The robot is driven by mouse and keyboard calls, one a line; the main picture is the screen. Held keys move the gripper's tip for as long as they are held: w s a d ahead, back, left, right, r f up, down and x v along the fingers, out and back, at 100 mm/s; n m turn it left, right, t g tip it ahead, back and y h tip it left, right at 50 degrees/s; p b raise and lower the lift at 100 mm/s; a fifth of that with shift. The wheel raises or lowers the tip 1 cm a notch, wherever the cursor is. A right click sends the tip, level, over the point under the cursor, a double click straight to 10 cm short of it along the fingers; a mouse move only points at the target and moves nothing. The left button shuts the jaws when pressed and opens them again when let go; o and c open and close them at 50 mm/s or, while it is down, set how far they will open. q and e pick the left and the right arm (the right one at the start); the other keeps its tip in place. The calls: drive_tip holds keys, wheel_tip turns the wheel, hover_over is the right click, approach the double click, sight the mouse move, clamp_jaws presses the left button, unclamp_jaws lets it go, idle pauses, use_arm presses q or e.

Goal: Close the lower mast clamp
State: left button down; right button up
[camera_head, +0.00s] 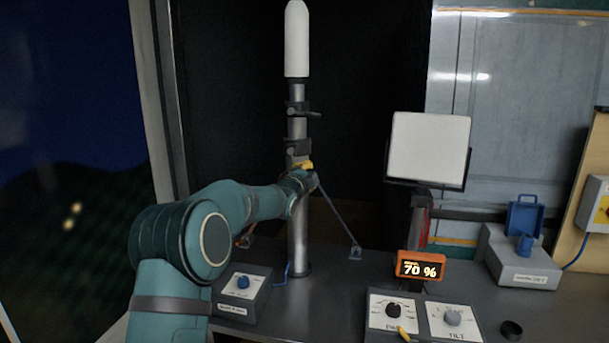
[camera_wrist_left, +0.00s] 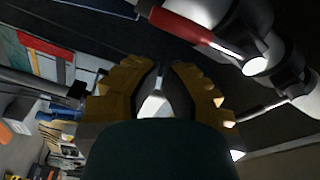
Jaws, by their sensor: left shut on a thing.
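The mast (camera_head: 298,240) is a grey upright pole with a white cylinder on top. The lower mast clamp (camera_head: 297,147) is a dark collar on it, below a similar upper clamp (camera_head: 296,108) with a short lever pointing right. My left gripper (camera_head: 305,166) is at the mast just below the lower clamp's collar. In the left wrist view its yellow fingers (camera_wrist_left: 163,88) are shut on a small pale piece (camera_wrist_left: 154,106), apparently the clamp's lever, mostly hidden. A red-handled lever (camera_wrist_left: 182,25) shows beyond the fingers. My right gripper is not in view.
A thin diagonal strut (camera_head: 338,218) runs from the mast to the bench (camera_head: 330,300). A white panel (camera_head: 428,148), a 70 % display (camera_head: 420,267) and a knob box (camera_head: 392,310) stand to the right. A blue-knob box (camera_head: 240,292) stands close to my left arm.

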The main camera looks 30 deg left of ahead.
use_arm(q)
drive_tip(key=shift+a+f+m+b, duration=0.35)
drive_tip(key=shift+a+m+b, duration=0.1)
drive_tip(key=shift+m, duration=0.35)
drive_tip(key=shift+a+f+m+b, duration=0.3)
drive_tip(key=shift+a+f+m, duration=0.1)
drive_tip(key=shift+m, duration=0.4)
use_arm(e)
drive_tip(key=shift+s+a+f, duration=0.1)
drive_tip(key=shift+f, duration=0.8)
use_arm(q)
drive_tip(key=shift+s, duration=0.1)
